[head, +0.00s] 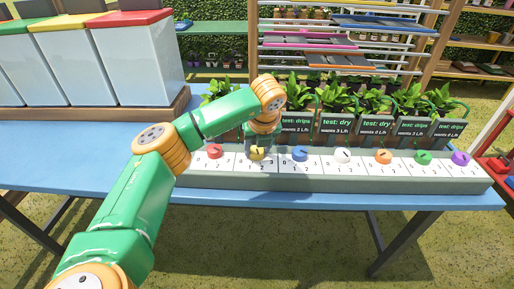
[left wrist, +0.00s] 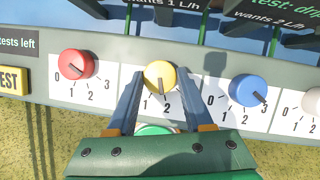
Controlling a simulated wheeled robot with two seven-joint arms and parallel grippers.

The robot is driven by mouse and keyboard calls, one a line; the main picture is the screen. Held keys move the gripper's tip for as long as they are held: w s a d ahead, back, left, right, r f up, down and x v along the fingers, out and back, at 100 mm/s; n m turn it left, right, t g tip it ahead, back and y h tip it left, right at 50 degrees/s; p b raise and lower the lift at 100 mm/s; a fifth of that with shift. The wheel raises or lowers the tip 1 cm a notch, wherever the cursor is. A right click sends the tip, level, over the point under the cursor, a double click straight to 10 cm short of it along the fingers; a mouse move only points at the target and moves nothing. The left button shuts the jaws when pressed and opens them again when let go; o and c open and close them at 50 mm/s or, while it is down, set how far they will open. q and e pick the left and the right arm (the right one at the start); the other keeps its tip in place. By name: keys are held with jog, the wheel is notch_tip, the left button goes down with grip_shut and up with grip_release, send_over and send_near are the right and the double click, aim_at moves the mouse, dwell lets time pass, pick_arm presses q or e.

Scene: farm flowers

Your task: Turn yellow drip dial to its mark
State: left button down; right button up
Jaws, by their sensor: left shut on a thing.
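The yellow dial (left wrist: 160,72) sits on the grey panel (left wrist: 22,44) between the red and blue dials. It also shows in the head view (head: 257,155). Its dark pointer points down, close to the printed 2. My left gripper (left wrist: 158,78) has one finger on each side of the yellow dial and is shut on it. The fingers cover part of the printed scale, so 0 and 3 are hidden. A sign (left wrist: 148,5) above reads "wants 1 L/h". In the head view my left arm comes down over the dial from above. My right gripper is not in view.
The red dial (left wrist: 75,64) and blue dial (left wrist: 247,90) stand close on either side. A yellow TEST button (left wrist: 11,81) is at the panel's left. Potted plants with signs (head: 342,127) stand behind the panel. Lidded bins (head: 138,65) are at the table's left.

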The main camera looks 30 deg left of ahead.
aim_at(260, 164)
pick_arm(q)
jog(key=shift+r+n, duration=0.1)
jog(key=shift+n, duration=0.3)
jog(key=shift+c, duration=1.4)
grip_release()
jog(key=shift+w+a, duration=0.1)
jog(key=v, duration=0.7)
